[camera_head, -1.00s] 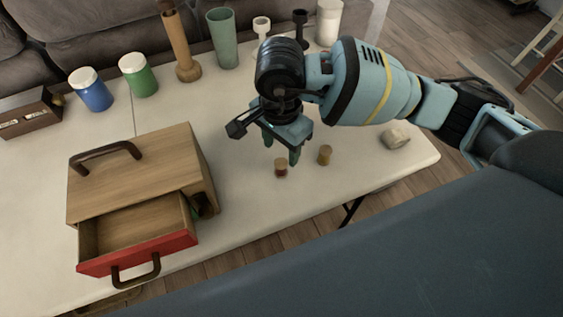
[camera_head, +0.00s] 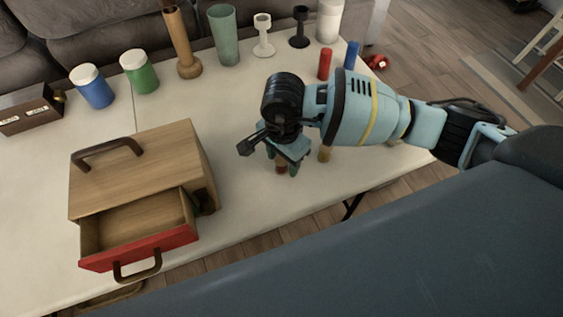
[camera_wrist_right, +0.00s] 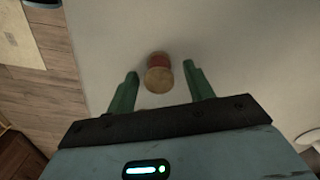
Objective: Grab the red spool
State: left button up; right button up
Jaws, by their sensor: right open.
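The small red spool (camera_head: 281,168) with a tan top stands on the white table, partly hidden by my right gripper in the head view. In the right wrist view the spool (camera_wrist_right: 158,74) stands between and slightly beyond the two green fingertips. My right gripper (camera_head: 281,168) is open and points down over it, with a gap on each side of the spool (camera_wrist_right: 158,62). It also shows in the right wrist view (camera_wrist_right: 160,76). My left gripper is not in view.
A wooden box (camera_head: 140,165) with an open red-fronted drawer (camera_head: 140,248) is at left. Jars (camera_head: 92,88), a green cup (camera_head: 224,38) and candle holders (camera_head: 263,38) line the back. The table's front edge is close.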

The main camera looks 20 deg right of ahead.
jog(key=c, duration=1)
jog(key=shift+r, duration=0.1)
jog(key=shift+r, duration=0.55)
notch_tip(320, 180, up, 2)
jog(key=shift+w+r, duration=0.1)
jog(key=s+a, duration=0.2)
jog(key=s, duration=0.3)
jog(key=s+a+r, duration=0.1)
jog(key=s, duration=0.4)
jog(key=s+a+b, duration=0.1)
jog(key=s+a, duration=0.1)
jog(key=s, duration=0.3)
jog(key=shift+s+a+r, duration=0.1)
jog(key=shift+a+r, duration=0.15)
jog(key=shift+a, duration=0.05)
